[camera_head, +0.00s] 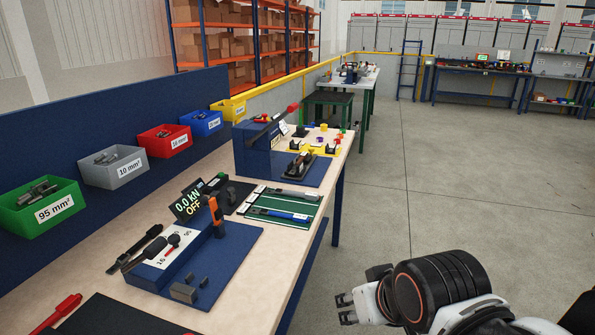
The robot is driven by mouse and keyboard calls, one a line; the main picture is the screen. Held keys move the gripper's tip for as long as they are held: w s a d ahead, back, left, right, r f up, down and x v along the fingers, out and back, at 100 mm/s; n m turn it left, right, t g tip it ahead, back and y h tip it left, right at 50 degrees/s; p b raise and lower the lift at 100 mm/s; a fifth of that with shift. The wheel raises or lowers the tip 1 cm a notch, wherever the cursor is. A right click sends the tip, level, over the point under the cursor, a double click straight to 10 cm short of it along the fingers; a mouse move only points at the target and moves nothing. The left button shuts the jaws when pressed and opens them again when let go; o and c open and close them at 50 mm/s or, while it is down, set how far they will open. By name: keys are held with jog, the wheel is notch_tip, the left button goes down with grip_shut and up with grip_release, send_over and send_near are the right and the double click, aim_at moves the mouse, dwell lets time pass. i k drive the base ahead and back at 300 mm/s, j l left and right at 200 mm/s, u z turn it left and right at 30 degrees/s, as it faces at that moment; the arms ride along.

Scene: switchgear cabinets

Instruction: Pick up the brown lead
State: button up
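A green tray (262,205) lies on the workbench and holds two slim, lead-like pieces. One is a dark piece (291,194) along its far side; the other is a blue piece (280,214) along its near side. I cannot tell for certain which thing is the brown lead at this size; no piece shows a clear brown colour. My gripper (345,309) is at the lower right, over the floor and away from the bench. Its two fingers are apart with nothing between them.
The bench (110,258) carries a blue press base with an orange clamp (217,213), a display (188,206) reading "0.0 kN OFF", and a blue block (254,150). Coloured bins (39,205) hang along the back panel. The floor (440,190) right of the bench is clear.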

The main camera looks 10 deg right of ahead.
aim_at(304, 154)
jog(key=z, duration=0.9)
jog(key=i, duration=3.9)
jog(key=i+l+u, duration=0.1)
jog(key=i+u, duration=0.2)
jog(key=u, duration=0.15)
jog(key=i+l+u, duration=0.15)
jog(key=u, duration=0.25)
jog(key=i+l+u, duration=0.3)
jog(key=u, duration=0.15)
